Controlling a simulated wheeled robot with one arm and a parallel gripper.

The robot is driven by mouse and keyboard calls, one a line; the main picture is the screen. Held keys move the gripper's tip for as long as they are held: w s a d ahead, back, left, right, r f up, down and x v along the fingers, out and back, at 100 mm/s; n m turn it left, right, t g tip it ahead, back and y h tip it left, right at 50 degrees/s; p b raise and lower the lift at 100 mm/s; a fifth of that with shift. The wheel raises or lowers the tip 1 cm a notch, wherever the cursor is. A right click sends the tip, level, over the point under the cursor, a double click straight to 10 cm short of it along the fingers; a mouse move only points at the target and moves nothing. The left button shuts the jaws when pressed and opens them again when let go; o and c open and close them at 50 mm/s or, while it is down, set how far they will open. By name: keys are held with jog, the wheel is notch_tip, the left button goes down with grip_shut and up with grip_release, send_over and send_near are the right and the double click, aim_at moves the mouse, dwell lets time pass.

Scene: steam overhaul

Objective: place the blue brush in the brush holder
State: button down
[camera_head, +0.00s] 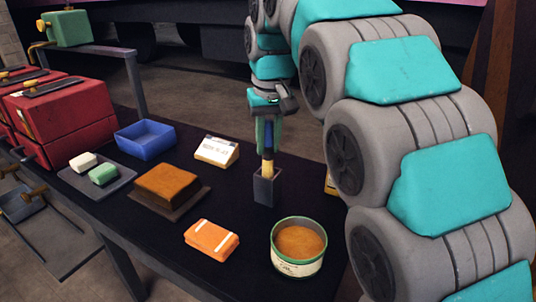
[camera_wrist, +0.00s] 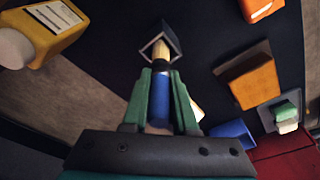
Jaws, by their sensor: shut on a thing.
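The blue brush (camera_wrist: 159,90) is upright in my gripper (camera_wrist: 161,78), which is shut on its blue handle. In the head view the gripper (camera_head: 268,128) is above the brush holder, and the brush's pale yellow lower part (camera_head: 268,168) shows below it. The brush holder (camera_head: 266,187) is a dark grey square cup on the black table. It also shows in the wrist view (camera_wrist: 174,40), with the brush's tip at its opening. The tip appears to be inside the rim; how deep it reaches is hidden.
A tin of brown paste (camera_head: 298,246) and an orange packet (camera_head: 211,240) stand in front. A yellow bottle (camera_wrist: 47,28) shows in the wrist view.

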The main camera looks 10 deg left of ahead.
aim_at(270, 126)
jog(key=shift+f, duration=1.55)
jog(key=shift+f, duration=0.15)
jog(key=c, duration=0.7)
grip_release()
jog(key=r, duration=0.6)
jog(key=shift+s+d+r, duration=0.15)
jog(key=shift+s+r, duration=0.15)
jog(key=shift+s, duration=0.05)
jog(key=shift+s+d+r, duration=0.1)
jog(key=shift+s+r, duration=0.05)
jog(key=shift+r, duration=0.4)
jog(key=shift+s, duration=0.1)
